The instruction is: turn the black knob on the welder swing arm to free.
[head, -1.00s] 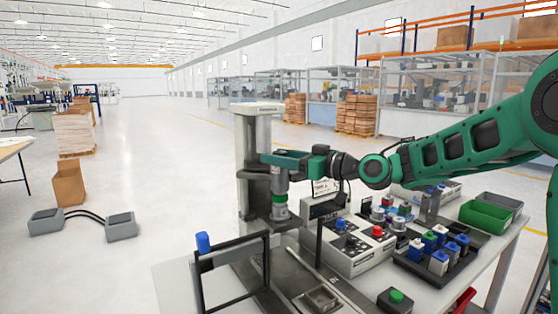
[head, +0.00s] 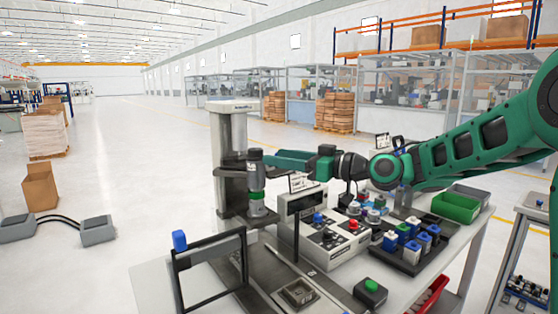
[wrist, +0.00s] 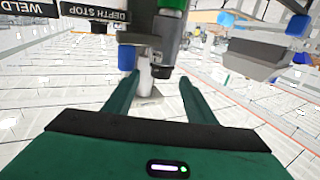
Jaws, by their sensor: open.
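The welder (head: 231,152) is a tall grey column machine at the back of the bench. A dark upright cylinder (head: 256,155) tops its head, above a green band and a grey lower body. I cannot tell for sure which dark part is the black knob. My gripper (head: 268,158) reaches in from the right, level with that cylinder's top and close beside it. In the wrist view its two green fingers (wrist: 158,85) are open, with nothing held between them. A dark round part (wrist: 164,50) of the welder shows beyond the fingertips, along with a blue cap (wrist: 127,57). Any knob pointer is unreadable.
A control box (head: 325,240) with blue and red buttons stands right of the welder. A black frame (head: 208,262) with a blue cap is at the front left. A black tray (head: 412,250) of small blocks and a green bin (head: 456,207) lie to the right.

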